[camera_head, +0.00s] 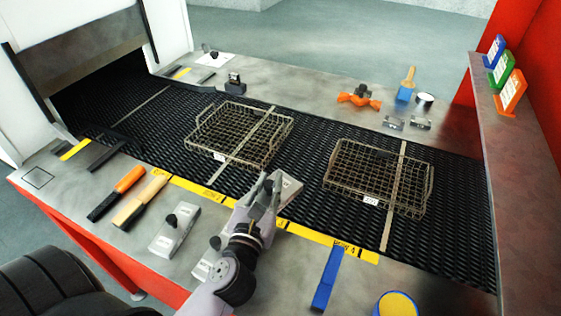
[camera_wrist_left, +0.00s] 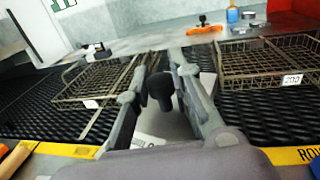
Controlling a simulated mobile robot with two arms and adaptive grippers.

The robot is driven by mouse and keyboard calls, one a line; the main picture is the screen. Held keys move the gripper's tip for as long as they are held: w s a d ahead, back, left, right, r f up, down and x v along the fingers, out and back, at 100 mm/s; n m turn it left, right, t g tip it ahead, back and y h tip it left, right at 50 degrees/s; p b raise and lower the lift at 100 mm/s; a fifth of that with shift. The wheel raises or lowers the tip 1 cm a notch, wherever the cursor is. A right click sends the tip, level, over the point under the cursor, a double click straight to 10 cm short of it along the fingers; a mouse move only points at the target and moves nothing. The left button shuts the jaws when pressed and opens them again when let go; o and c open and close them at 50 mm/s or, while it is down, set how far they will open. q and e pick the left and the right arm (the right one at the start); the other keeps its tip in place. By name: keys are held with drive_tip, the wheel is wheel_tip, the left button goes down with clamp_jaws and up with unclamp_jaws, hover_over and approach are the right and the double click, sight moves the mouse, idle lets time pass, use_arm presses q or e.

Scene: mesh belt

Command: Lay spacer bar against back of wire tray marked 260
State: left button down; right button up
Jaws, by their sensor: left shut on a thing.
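My left gripper (camera_head: 267,186) is shut on the black knob (camera_wrist_left: 160,86) of a grey labelled bar (camera_head: 288,188), which I take as the spacer bar. It is held over the belt's near edge, between two wire trays. The right wire tray (camera_head: 340,184) has a front tag (camera_head: 370,199) that looks like 200 or 260; the tag also shows in the left wrist view (camera_wrist_left: 292,79). The left wire tray (camera_head: 193,146) has a tag (camera_head: 220,157) too small to read. Both trays sit on the black mesh belt (camera_head: 310,150). My right gripper is not in view.
Thin metal strips (camera_head: 386,238) cross the belt at the trays. Similar grey knobbed bars (camera_head: 172,236) lie on the near ledge beside orange and yellow handled tools (camera_head: 140,200) and a blue bar (camera_head: 327,278). Small items, including an orange piece (camera_head: 359,101), stand on the far ledge.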

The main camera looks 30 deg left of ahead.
use_arm(q)
drive_tip(key=w+a+r+n+g+y+p, duration=0.1)
drive_tip(key=w+a+r+n+y+p, duration=0.15)
drive_tip(key=w+r, duration=0.45)
drive_tip(key=w+a+r+n+g+y+p, duration=0.1)
drive_tip(key=w+a+r+y+p, duration=0.25)
drive_tip(key=w, duration=0.65)
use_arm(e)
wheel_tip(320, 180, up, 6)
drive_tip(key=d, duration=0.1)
use_arm(q)
drive_tip(key=shift+h, duration=0.4)
drive_tip(key=shift+w+f+b, duration=0.15)
drive_tip(key=shift+f+b, duration=2.55)
drive_tip(key=shift+f, duration=7)
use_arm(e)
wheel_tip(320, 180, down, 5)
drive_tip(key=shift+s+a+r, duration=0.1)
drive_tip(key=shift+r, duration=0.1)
use_arm(q)
drive_tip(key=c, duration=1.9)
unclamp_jaws()
drive_tip(key=shift+f, duration=0.15)
drive_tip(key=o, duration=0.5)
drive_tip(key=shift+c, duration=0.2)
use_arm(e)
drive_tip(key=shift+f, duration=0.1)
